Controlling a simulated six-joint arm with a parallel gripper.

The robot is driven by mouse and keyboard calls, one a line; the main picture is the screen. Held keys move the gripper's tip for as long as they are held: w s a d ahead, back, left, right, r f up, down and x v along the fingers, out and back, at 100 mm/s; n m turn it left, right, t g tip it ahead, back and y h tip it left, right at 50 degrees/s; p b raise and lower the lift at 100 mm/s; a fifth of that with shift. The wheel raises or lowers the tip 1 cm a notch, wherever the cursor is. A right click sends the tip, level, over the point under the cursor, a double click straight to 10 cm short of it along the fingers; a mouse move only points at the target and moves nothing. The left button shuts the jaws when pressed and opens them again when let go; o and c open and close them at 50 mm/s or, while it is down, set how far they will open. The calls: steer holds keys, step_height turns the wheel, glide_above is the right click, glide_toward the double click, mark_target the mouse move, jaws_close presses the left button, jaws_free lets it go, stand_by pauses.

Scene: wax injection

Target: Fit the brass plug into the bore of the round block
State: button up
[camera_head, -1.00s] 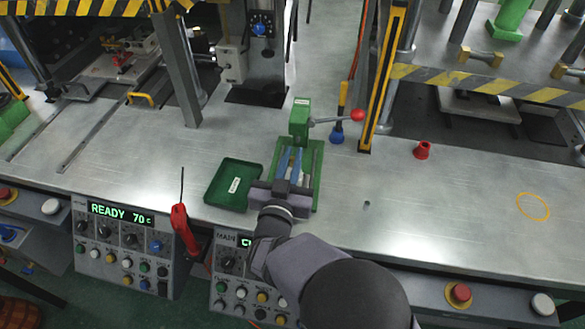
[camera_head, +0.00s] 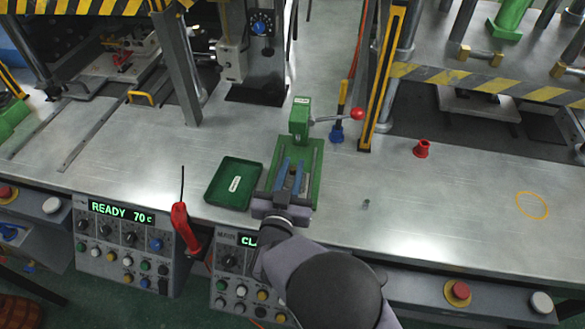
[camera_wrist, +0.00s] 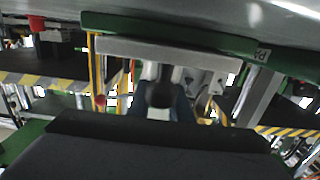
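My gripper (camera_head: 291,166) is over the green fixture base (camera_head: 317,176), its two blue fingers pointing toward the back. In the wrist view, the fingers (camera_wrist: 160,88) are parted with a dark shape between them. I cannot tell whether they hold it. I cannot make out the brass plug or the round block in either view. My gripper hides part of the fixture base. The fixture has a green upright (camera_head: 301,119) and a lever with a red knob (camera_head: 357,114).
A green tray (camera_head: 218,200) lies left of the fixture. A small dark grey item (camera_head: 366,204) and a red cone-shaped piece (camera_head: 422,149) are on the bench to the right. The bench at right is mostly clear.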

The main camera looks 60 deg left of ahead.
steer(key=shift+o, duration=0.5)
steer(key=shift+r, duration=0.15)
steer(key=b+v, duration=0.2)
steer(key=v, duration=1)
steer(key=shift+b, duration=0.35)
steer(key=shift+a, duration=0.1)
